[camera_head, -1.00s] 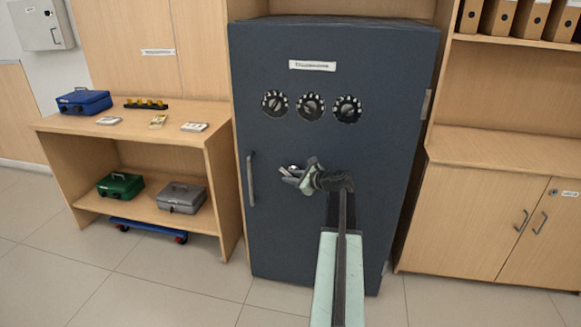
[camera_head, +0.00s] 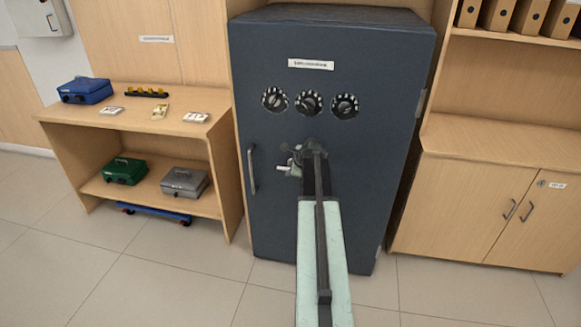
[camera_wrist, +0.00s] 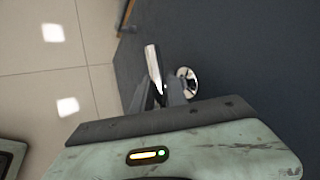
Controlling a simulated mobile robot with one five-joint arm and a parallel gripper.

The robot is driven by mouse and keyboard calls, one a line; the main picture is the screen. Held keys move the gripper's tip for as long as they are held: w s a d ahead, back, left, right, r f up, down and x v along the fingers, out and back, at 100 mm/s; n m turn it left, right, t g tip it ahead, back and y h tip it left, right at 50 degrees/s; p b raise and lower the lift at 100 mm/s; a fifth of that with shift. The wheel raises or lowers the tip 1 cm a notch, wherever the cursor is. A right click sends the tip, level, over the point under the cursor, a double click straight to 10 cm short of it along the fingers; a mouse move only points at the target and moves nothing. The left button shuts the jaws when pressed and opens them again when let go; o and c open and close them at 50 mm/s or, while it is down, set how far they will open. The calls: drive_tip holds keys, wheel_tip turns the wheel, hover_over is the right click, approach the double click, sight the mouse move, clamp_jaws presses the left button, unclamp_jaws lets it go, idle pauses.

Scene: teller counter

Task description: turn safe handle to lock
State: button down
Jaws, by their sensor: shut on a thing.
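The dark blue-grey safe (camera_head: 272,222) stands in the middle with its door shut. Its silver turning handle (camera_head: 283,167) sits on the front below three dials, mostly hidden by my gripper (camera_head: 295,161). In the wrist view the bright lever of the handle (camera_wrist: 153,62) comes out from between my gripper's dark fingers (camera_wrist: 160,95). The round metal hub (camera_wrist: 187,76) shows just to their right against the safe's face (camera_wrist: 255,50). My gripper is shut on the handle. The lever's full angle is hard to tell in the head view.
A vertical pull bar (camera_head: 252,169) is fixed at the door's left. Three dials (camera_head: 309,103) sit above my gripper. A wooden shelf table (camera_head: 150,133) with cash boxes stands left, and a wooden cabinet (camera_head: 470,206) stands right. The floor in front (camera_head: 185,290) is clear.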

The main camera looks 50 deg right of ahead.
drive_tip(key=shift+w+d+r, duration=0.1)
drive_tip(key=shift+r, duration=0.05)
drive_tip(key=c, duration=1.3)
unclamp_jaws()
drive_tip(key=shift+r, duration=0.1)
drive_tip(key=p+v, duration=0.6)
drive_tip(key=v, duration=0.1)
drive_tip(key=shift+s+r, duration=0.2)
drive_tip(key=shift+s, duration=0.15)
drive_tip(key=shift+a, duration=0.25)
